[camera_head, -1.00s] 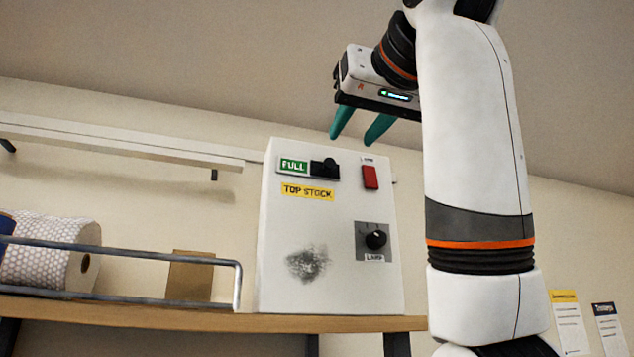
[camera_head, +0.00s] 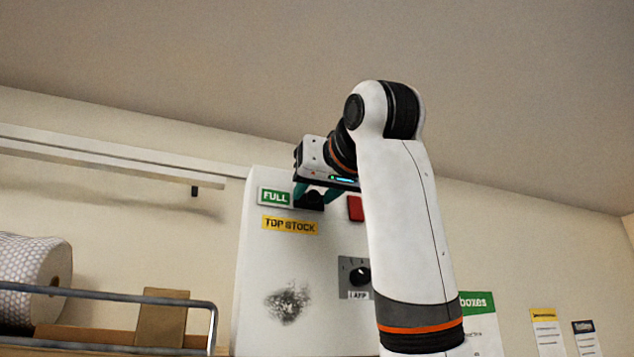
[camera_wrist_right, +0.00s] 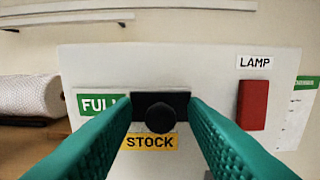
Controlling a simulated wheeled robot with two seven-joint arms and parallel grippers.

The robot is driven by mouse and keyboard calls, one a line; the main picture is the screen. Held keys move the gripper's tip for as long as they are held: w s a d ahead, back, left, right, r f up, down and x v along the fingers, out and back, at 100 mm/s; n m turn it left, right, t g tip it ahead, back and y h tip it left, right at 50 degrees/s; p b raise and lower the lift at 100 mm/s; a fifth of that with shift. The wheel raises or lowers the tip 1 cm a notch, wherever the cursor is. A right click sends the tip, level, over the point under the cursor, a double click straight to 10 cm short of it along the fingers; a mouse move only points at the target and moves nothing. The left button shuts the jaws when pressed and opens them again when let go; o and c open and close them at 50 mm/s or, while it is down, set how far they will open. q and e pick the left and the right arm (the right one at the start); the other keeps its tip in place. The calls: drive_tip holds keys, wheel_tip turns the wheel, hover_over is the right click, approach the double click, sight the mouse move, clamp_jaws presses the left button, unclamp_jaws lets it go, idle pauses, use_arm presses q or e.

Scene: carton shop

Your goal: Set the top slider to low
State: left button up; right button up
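The top slider is a black plate with a round black knob (camera_wrist_right: 159,118) on the white control box (camera_wrist_right: 215,62). A green FULL label (camera_wrist_right: 99,101) is left of the slider, and a yellow TOP STOCK label (camera_wrist_right: 151,143) is below it. In the head view the knob (camera_head: 316,201) is partly hidden by my right gripper (camera_head: 315,194). My right gripper (camera_wrist_right: 160,100) is open in the right wrist view, its green fingers on either side of the knob with gaps showing. My left gripper is in neither view.
A red switch (camera_wrist_right: 253,105) under a LAMP label is right of the slider. A black rotary knob (camera_head: 360,276) is lower on the box. A wire rail (camera_head: 120,296), a bubble-wrap roll (camera_head: 28,275) and a cardboard piece (camera_head: 161,318) are at left.

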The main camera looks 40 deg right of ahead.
sight(273, 195)
drive_tip(key=shift+w, duration=0.15)
drive_tip(key=shift+f, duration=0.1)
clamp_jaws()
drive_tip(key=shift+w+a, duration=0.1)
drive_tip(key=shift+a, duration=0.1)
drive_tip(key=a, duration=0.2)
drive_tip(key=w+a, duration=0.1)
drive_tip(key=a, duration=0.2)
drive_tip(key=shift+w+a, duration=0.1)
drive_tip(key=shift+d, duration=0.2)
drive_tip(key=shift+c, duration=1.8)
unclamp_jaws()
drive_tip(key=shift+a, duration=0.1)
drive_tip(key=o, duration=0.3)
drive_tip(key=shift+a, duration=0.1)
drive_tip(key=shift+o, duration=0.3)
drive_tip(key=shift+a, duration=0.15)
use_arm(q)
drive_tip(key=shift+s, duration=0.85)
